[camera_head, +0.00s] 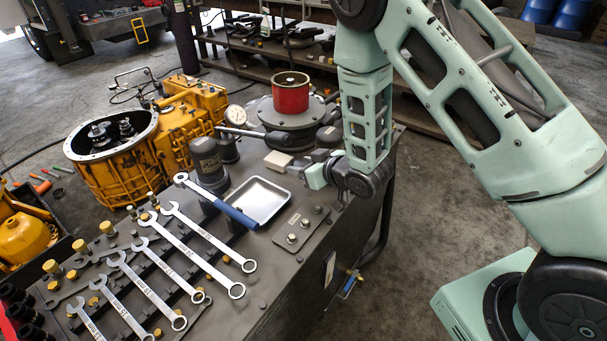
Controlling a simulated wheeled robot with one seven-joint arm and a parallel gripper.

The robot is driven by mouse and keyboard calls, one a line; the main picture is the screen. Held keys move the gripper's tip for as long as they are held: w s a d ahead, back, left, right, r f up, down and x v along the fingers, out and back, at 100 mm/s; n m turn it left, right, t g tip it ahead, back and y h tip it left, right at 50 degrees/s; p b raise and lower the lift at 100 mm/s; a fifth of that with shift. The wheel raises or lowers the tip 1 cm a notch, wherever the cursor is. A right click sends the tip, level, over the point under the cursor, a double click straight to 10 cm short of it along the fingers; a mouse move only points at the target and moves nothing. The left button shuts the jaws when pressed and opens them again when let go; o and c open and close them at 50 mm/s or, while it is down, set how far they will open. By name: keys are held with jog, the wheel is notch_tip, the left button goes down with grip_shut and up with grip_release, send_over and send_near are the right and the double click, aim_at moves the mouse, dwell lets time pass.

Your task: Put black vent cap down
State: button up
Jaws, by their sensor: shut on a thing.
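My gripper (303,168) is at the end of my mint-green arm, low over the right part of the dark bench top, just above and right of the shallow metal tray (285,184). It is shut on the black vent cap. The cap is too small and dark, and too much covered by the fingers and wrist, for me to make out its outline. I cannot tell whether the cap touches the bench or the tray. The visible floor of the tray is bare.
A pale block (278,160) and a round dark housing with a red cylinder (290,95) stand behind the tray. A plate with knobs (300,229) lies in front. A yellow transmission (195,110) is at back left.

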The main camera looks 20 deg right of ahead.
jog(key=shift+f+p, duration=0.45)
jog(key=shift+f, duration=1.3)
jog(key=shift+f, duration=0.1)
jog(key=o, duration=0.7)
jog(key=shift+o, duration=0.2)
jog(key=shift+r, duration=0.2)
jog(key=b+v, duration=0.1)
jog(key=v, duration=0.9)
jog(key=shift+s+r, duration=0.1)
jog(key=shift+r, duration=0.05)
jog(key=p+v, duration=0.1)
jog(key=p, duration=0.2)
jog(key=shift+s+d, duration=0.15)
jog(key=shift+s, duration=0.1)
jog(key=shift+r, duration=0.1)
